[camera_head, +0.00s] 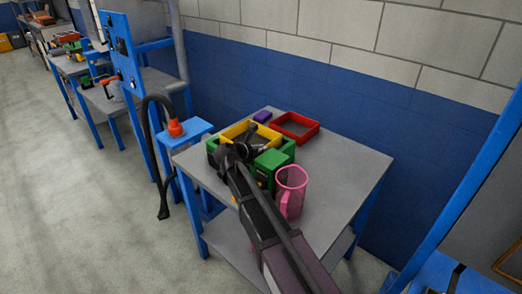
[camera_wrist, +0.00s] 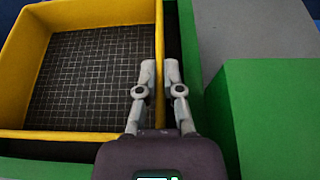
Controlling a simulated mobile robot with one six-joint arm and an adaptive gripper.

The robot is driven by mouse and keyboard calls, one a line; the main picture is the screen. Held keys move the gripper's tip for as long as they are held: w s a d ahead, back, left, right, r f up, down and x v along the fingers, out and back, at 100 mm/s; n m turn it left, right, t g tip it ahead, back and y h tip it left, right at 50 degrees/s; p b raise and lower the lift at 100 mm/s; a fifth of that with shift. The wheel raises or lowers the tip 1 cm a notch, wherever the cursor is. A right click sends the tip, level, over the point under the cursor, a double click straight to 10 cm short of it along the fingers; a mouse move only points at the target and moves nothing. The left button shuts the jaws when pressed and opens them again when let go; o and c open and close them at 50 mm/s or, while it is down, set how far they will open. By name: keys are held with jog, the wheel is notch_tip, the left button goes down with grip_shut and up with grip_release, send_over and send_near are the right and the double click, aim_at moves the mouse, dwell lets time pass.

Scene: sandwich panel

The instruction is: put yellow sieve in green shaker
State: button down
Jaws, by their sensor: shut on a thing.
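The yellow sieve (camera_head: 238,130) is a square frame with a dark mesh floor. It sits within the outline of the green shaker (camera_head: 213,146) on the grey table; I cannot tell whether it is fully seated. In the wrist view the sieve (camera_wrist: 81,12) fills the left side, with a dark gap between its right wall and the shaker's green wall (camera_wrist: 190,40). My gripper (camera_wrist: 160,68) is shut on the sieve's right wall, one finger inside and one outside. In the head view my gripper (camera_head: 252,130) reaches over the sieve and hides part of it.
The shaker's green box (camera_head: 272,160) stands right of the gripper. A pink pitcher (camera_head: 291,180) is close to my arm. A red frame (camera_head: 296,126) and a small purple block (camera_head: 262,116) lie behind. The table's right side (camera_head: 345,165) is clear.

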jog(key=shift+f, duration=0.15)
jog(key=c, duration=0.8)
grip_release()
jog(key=shift+r, duration=0.25)
jog(key=p+v, duration=0.4)
jog(key=v, duration=0.8)
jog(key=shift+p, duration=0.3)
